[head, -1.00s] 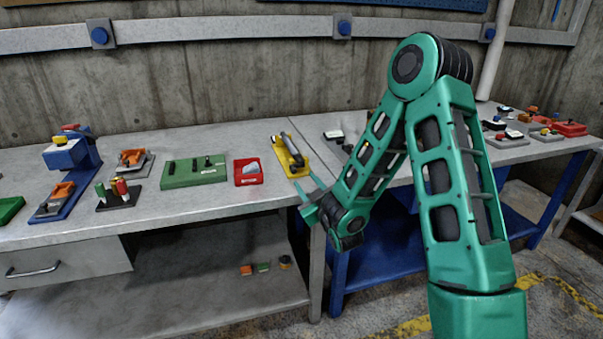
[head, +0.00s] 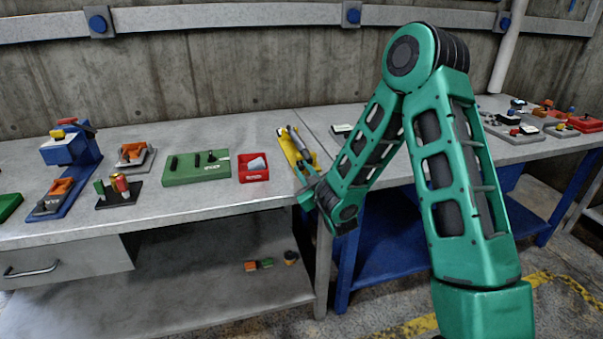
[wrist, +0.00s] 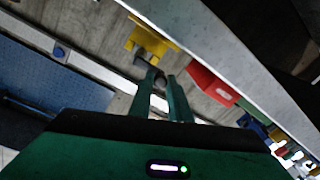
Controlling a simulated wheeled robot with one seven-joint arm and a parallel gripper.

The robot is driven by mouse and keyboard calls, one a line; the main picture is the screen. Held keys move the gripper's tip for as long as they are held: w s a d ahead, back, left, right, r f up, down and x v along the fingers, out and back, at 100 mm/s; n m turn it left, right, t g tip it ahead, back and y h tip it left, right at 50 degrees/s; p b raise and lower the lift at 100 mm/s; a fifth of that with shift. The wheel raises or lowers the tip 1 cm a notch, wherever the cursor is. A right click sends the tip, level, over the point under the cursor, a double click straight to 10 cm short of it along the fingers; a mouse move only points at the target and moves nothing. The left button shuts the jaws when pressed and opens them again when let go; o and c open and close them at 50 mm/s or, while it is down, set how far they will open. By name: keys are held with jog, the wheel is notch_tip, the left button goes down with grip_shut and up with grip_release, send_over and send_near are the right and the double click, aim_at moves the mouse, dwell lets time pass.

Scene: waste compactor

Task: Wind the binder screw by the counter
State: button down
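The likely binder is a yellow fixture (head: 284,142) with a grey and dark rod-like part (head: 298,139) along it. It lies on the counter (head: 225,213) right of a red bin. In the wrist view its yellow body (wrist: 156,35) shows beyond my fingers, with a dark part (wrist: 150,58) facing me. My gripper (head: 302,183) is at the fixture's near end, by the counter's front edge. In the wrist view its two fingers (wrist: 162,77) stand apart, with a small round grey thing (wrist: 160,82) between them. Contact with it cannot be told.
The red bin (head: 253,174) is close left of the fixture. A green block (head: 196,174), a dark stand with cylinders (head: 119,199) and a blue press-like device (head: 78,170) are farther left. A lower shelf (head: 215,295) holds small items. Bare counter lies in front of these devices.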

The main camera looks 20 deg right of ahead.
jog(key=shift+d, duration=0.35)
dwell(0.3)
jog(key=shift+r+m, duration=0.15)
jog(key=shift+m, duration=0.25)
jog(key=m, duration=0.1)
jog(key=r+m, duration=0.1)
jog(key=m, duration=0.2)
jog(key=shift+s+d+r+m+h, duration=0.1)
jog(key=shift+d+r+m+h, duration=0.05)
jog(key=shift+d+m+h, duration=0.15)
jog(key=m, duration=0.3)
jog(key=r+m, duration=0.1)
jog(key=shift+s+d+m+t, duration=0.1)
jog(key=shift+d+m+t, duration=0.2)
jog(key=shift+d+m, duration=0.1)
jog(key=m, duration=0.3)
jog(key=d+m, duration=0.1)
jog(key=shift+r+m+h, duration=0.3)
jog(key=shift+m, duration=0.1)
jog(key=shift+d+r+m, duration=0.1)
jog(key=shift+d+m, duration=0.1)
jog(key=shift+m, duration=0.75)
jog(key=shift+d+m, duration=0.15)
jog(key=shift+m, duration=0.8)
